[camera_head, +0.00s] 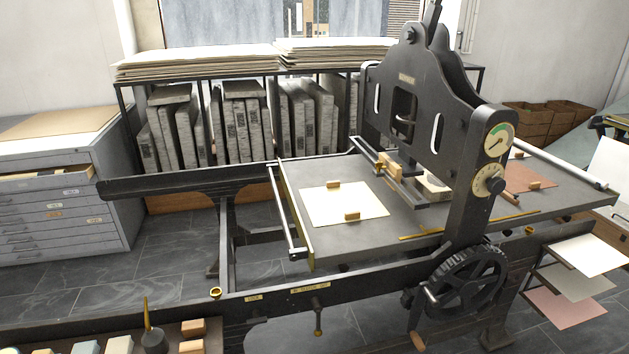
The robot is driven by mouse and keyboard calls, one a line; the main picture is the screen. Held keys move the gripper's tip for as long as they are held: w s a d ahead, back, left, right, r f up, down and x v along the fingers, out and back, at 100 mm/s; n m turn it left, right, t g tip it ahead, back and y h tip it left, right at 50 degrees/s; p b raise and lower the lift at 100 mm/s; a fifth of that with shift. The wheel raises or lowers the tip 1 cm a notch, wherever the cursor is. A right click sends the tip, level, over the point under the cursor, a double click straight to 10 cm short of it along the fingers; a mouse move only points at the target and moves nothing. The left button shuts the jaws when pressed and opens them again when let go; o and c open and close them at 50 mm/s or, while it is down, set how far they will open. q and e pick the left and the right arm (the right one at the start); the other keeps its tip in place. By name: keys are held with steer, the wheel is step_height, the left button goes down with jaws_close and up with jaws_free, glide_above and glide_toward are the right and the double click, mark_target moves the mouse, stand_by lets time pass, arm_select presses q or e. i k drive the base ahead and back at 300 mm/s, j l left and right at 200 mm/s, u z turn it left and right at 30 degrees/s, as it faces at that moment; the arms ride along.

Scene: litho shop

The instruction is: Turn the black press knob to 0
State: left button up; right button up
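The black press knob (496,186) is on the right upright of the dark lithographic press (475,215). It sits at a round pale dial plate with small marks. The numbers and the knob's pointer are too small to read. A round gauge (498,140) with a green part and a needle is just above it. Neither of my grippers is in view, and nothing touches the knob.
The press bed (400,218) carries a cream sheet (345,204). A spoked handwheel (467,282) is below the knob, and paper shelves (575,283) stick out at the lower right. A grey drawer cabinet (65,190) stands at the left. Space in front of the knob looks clear.

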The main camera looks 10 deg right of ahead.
mark_target(497, 186)
steer(key=z, duration=1.5)
